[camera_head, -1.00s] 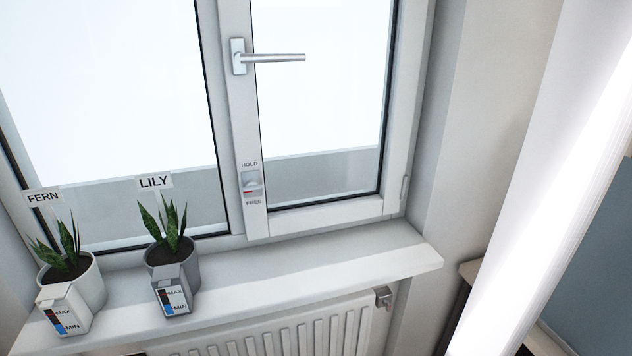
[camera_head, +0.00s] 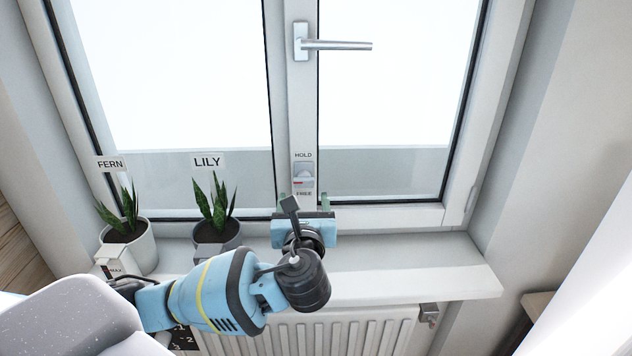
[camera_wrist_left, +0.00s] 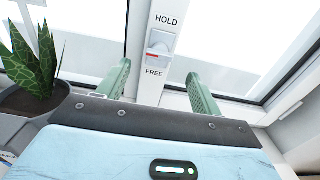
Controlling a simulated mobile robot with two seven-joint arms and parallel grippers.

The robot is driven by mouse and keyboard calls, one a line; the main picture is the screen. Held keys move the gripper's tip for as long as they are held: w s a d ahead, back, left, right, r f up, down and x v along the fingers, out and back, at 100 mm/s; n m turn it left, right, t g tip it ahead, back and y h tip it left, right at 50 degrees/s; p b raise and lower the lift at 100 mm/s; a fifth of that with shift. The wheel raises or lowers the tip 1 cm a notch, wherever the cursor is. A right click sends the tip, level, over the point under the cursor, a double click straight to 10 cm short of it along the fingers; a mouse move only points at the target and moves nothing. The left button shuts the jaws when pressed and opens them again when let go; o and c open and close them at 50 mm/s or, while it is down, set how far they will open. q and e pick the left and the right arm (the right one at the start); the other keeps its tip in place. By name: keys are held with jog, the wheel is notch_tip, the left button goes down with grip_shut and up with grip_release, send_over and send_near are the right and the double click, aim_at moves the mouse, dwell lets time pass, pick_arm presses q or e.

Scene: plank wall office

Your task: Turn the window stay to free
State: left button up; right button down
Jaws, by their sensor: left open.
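The window stay (camera_head: 303,174) is a small grey switch on the white window frame, between the labels HOLD above and FREE below. A red mark shows at its lower part. It also shows in the left wrist view (camera_wrist_left: 159,44), ahead of my jaws. My left gripper (camera_head: 304,199) is just below the stay, its jaws open and empty. In the left wrist view its green fingers (camera_wrist_left: 160,82) stand apart on either side of the frame post, below the stay and not visibly touching it. My right gripper is not in view.
The window handle (camera_head: 336,45) sticks out to the right, above the stay. Potted plants labelled FERN (camera_head: 128,243) and LILY (camera_head: 216,234) stand on the sill (camera_head: 400,262) to the left. The sill is clear on the right. A radiator (camera_head: 340,330) is below.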

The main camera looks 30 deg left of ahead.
aim_at(304, 181)
pick_arm(q)
jog(key=shift+x, duration=3.95)
jog(key=shift+c, duration=0.3)
jog(key=c, duration=0.9)
